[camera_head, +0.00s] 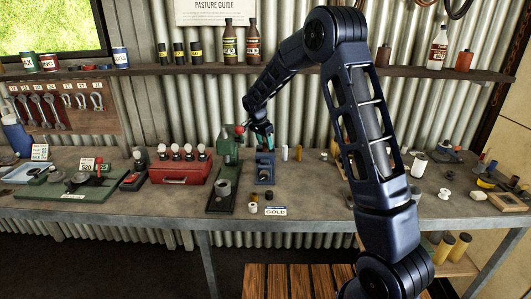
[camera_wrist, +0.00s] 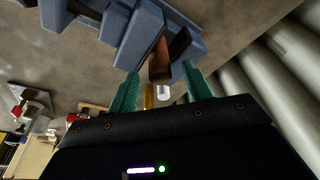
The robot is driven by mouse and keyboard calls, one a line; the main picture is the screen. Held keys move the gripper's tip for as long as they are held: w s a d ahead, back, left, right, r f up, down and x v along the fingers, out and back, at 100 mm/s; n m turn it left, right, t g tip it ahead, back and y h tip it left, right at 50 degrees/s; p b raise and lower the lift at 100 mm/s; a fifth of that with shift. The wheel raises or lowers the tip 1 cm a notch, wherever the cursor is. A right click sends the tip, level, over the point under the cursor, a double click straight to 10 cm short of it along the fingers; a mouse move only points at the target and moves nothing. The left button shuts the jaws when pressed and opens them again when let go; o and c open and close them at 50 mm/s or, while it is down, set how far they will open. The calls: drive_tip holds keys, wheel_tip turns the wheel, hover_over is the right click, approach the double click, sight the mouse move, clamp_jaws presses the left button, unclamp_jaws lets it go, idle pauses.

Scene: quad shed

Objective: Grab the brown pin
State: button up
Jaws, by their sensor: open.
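In the wrist view, the brown pin (camera_wrist: 159,58) sticks out of a blue-grey fixture (camera_wrist: 138,40), with its end between the two teal fingers of my gripper (camera_wrist: 160,68). The fingers stand apart, one on each side of the pin, with visible gaps. Whether the pin is fully at fingertip depth is hard to tell. In the head view, my gripper (camera_head: 263,140) is over the blue fixture (camera_head: 265,178) on the workbench, and the pin is too small or hidden to make out.
A green press (camera_head: 226,165) stands close left of the fixture. A white cylinder (camera_head: 284,152) and a gold cylinder (camera_head: 298,153) stand just right of it. A red box (camera_head: 180,172) is farther left. A GOLD label (camera_head: 275,211) lies in front. A shelf (camera_head: 200,70) runs above.

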clamp_jaws()
drive_tip(key=shift+r, duration=0.1)
